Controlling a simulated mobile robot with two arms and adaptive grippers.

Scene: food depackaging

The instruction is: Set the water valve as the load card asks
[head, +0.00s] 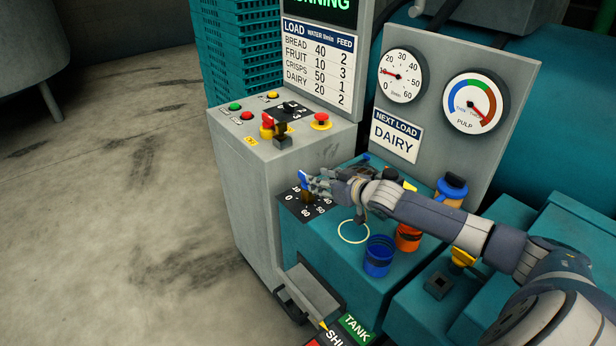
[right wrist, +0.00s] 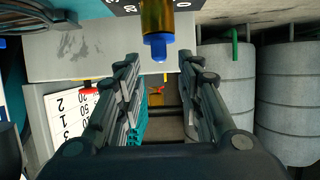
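The load card (head: 318,62) lists DAIRY with water 20 and feed 2. The sign (head: 396,136) reads NEXT LOAD DAIRY. The water valve (head: 305,195) has a brass body and blue handle end over a black dial plate (head: 292,206) marked up to 60; its exact setting is partly hidden. The flow gauge (head: 402,76) needle points near 10. My right gripper (head: 312,181) is at the valve. In the right wrist view the gripper (right wrist: 160,68) is open, its fingers apart, with the valve's blue tip (right wrist: 158,46) just beyond the fingertips. My left gripper is not in view.
A grey console (head: 262,140) with buttons, a feed lever (head: 281,131) and a red emergency stop (head: 320,121) stands behind the valve. A blue cup (head: 378,258) and an orange container (head: 408,238) are on the teal tank beside my right arm. A PULP gauge (head: 475,103) is at the right.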

